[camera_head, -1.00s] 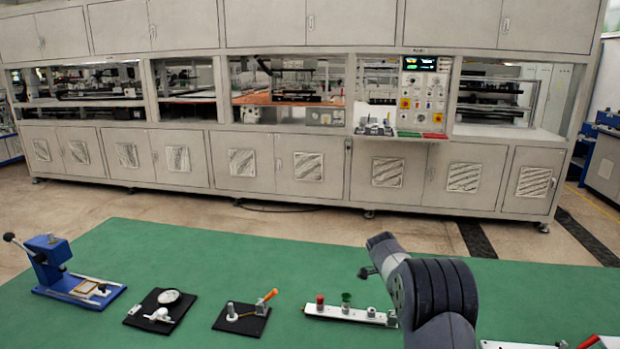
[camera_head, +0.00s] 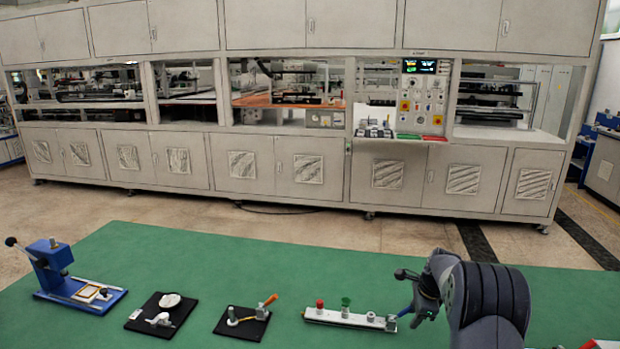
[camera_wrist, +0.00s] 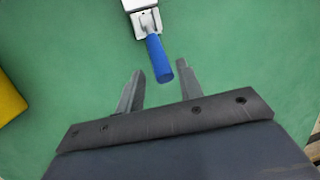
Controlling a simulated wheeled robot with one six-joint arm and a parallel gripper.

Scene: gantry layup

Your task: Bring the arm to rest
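My arm (camera_head: 485,295) reaches over the right part of the green table in the head view, bent at a dark ribbed joint. In the head view the gripper is small and partly hidden by the arm, beside the right end of a white strip (camera_head: 345,318) with red and green knobs.
The green table (camera_head: 210,255) carries a blue lever press (camera_head: 55,270), a black plate with a round white piece (camera_head: 162,315) and a black plate with an orange-handled clamp (camera_head: 243,322). A yellow object (camera_wrist: 8,100) shows in the wrist view. A long grey cabinet (camera_head: 270,165) stands behind.

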